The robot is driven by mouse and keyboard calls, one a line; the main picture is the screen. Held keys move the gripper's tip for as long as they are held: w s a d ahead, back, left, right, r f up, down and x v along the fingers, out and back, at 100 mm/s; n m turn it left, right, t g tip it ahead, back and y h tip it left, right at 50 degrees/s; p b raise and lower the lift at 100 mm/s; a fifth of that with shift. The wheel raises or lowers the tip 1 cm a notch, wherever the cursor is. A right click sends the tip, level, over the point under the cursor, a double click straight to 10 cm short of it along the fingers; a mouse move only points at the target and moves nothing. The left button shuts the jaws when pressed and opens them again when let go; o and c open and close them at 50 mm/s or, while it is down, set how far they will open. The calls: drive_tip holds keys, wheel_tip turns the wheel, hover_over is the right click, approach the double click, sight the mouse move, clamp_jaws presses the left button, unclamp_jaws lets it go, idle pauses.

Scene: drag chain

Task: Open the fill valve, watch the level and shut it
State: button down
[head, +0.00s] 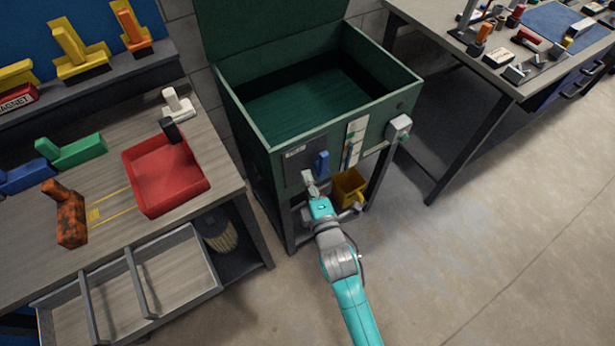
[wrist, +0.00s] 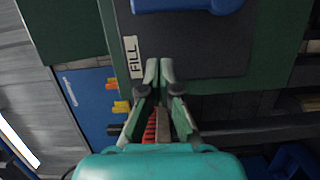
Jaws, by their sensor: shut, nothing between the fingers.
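A green tank (head: 268,135) with its lid up stands in the middle of the head view. A dark panel (head: 304,163) on its front carries a blue valve handle (head: 322,163), which looks upright there. In the wrist view, the handle (wrist: 185,5) is cut off by the top edge. A FILL label (wrist: 132,57) is beside it. A pale level gauge (head: 354,140) is right of the panel; its reading is too small to tell. My gripper (head: 309,180) is at the panel's lower edge, below the handle. In the wrist view, its fingertips (wrist: 160,66) are together, empty and apart from the handle.
A grey box with a green button (head: 400,128) sits on the tank's right front corner. A yellow container (head: 348,188) is under the tank. A workbench with a red tray (head: 165,174) stands left, another table (head: 490,70) right. The floor at lower right is clear.

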drive_tip(key=v, duration=0.9)
drive_tip(key=shift+f, duration=0.1)
idle(0.4)
drive_tip(key=s+d+f+m+h, duration=0.25)
drive_tip(key=s+d+m, duration=0.8)
drive_tip(key=s, duration=0.55)
drive_tip(key=s+d+r+m+h, duration=0.1)
drive_tip(key=s+d+r+m, duration=0.1)
drive_tip(key=s, duration=0.3)
drive_tip(key=s+d+r+m+g+h, duration=0.1)
drive_tip(key=s+d+r+m, duration=0.2)
drive_tip(key=s+m, duration=0.2)
drive_tip(key=s+d+r+m+h, duration=0.2)
drive_tip(key=s+r+m, duration=0.1)
drive_tip(key=s+m, duration=0.1)
drive_tip(key=shift+s+d+r+g, duration=0.2)
drive_tip(key=shift+s+d+g, duration=0.2)
drive_tip(key=shift+s, duration=0.4)
drive_tip(key=shift+f, duration=0.1)
